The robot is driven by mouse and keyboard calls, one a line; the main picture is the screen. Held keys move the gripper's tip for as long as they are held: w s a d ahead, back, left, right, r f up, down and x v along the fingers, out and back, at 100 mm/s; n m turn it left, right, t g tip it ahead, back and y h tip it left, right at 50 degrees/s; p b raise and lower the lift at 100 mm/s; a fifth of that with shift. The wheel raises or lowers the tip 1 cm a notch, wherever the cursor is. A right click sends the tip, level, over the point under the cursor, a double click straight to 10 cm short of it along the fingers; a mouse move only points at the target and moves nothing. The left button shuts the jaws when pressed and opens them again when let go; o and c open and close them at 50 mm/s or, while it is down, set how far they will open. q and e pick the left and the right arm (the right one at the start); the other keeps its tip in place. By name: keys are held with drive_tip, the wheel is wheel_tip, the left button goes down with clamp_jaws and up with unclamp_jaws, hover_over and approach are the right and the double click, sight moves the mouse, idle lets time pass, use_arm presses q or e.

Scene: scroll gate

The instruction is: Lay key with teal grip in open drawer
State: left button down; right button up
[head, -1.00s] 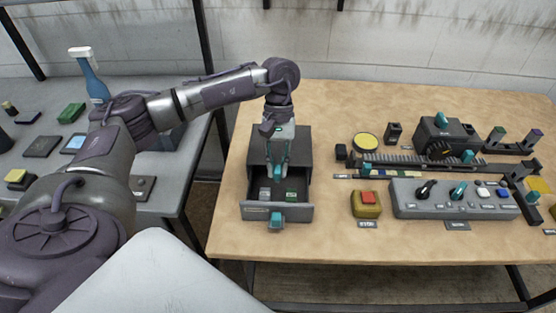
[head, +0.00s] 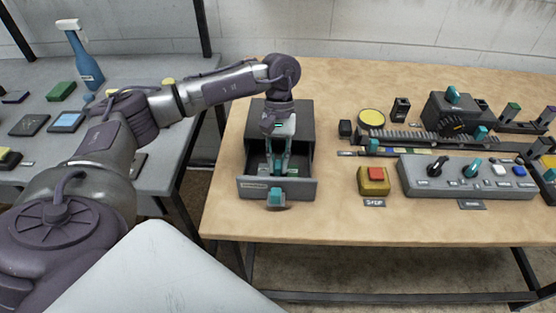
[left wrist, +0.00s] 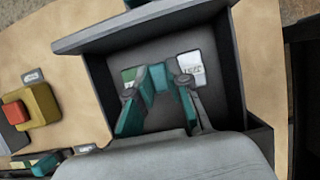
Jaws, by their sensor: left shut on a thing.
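The drawer (head: 252,188) is pulled open from a dark grey cabinet (head: 301,112); it has a teal handle (head: 275,197). My left gripper (head: 277,169) points down inside the drawer, behind its front panel. In the left wrist view, its teal fingers (left wrist: 158,103) are shut on the key with teal grip (left wrist: 158,78), of which only a teal block shows between the fingertips. The key's shaft is hidden. A white labelled card (left wrist: 190,64) and a partly hidden green card (left wrist: 128,76) lie on the drawer floor. My right gripper is not in view.
Right of the drawer stand a yellow stop box with a red button (head: 375,175), a grey control panel (head: 440,182) with knobs, and a toothed rail (head: 410,136). Bare tabletop (head: 335,215) lies in front. A grey side table (head: 100,80) stands at left.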

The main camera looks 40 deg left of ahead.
use_arm(q)
drive_tip(key=c, duration=1)
unclamp_jaws()
drive_tip(key=o, duration=0.5)
drive_tip(key=shift+c, duration=0.2)
drive_tip(key=shift+r, duration=0.1)
drive_tip(key=shift+r+p, duration=1.75)
drive_tip(key=shift+r, duration=2.2)
